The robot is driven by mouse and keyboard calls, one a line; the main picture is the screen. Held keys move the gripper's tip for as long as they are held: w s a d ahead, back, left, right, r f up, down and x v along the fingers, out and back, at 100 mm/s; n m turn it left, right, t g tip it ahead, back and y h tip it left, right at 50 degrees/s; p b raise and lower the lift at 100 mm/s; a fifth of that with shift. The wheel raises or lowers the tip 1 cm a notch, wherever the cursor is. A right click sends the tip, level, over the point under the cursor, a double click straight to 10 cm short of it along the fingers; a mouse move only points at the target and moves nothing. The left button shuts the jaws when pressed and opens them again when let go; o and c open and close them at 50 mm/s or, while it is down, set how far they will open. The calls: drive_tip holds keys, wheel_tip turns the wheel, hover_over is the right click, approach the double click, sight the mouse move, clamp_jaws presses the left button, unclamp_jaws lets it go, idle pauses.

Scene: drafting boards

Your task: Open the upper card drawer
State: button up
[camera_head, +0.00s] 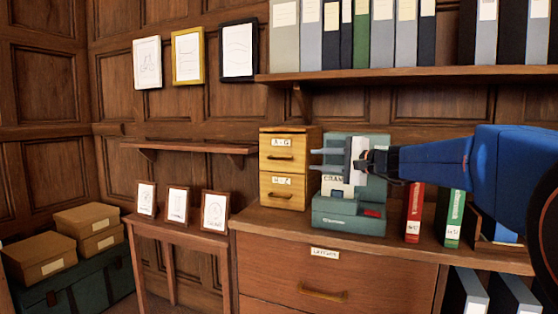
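A small wooden card cabinet (312,143) stands on the chest top, with two light wood drawers, both shut flush. The upper card drawer (270,142) is labelled A-G and has a dark bar handle (280,157). The lower drawer (270,181) has a similar handle and a label ending in Z. My gripper (314,160) reaches in from the right.
A teal machine (348,222) stands right of the cabinet, partly behind my gripper. Red (414,212) and green (455,218) binders stand farther right. A shelf of binders (420,75) hangs above. The chest (270,262) has a wide drawer below. Framed pictures (215,212) stand at left.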

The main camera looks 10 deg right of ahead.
sight(282, 159)
drive_tip(key=x, duration=1.7)
drive_tip(key=shift+w, duration=0.1)
clamp_jaws()
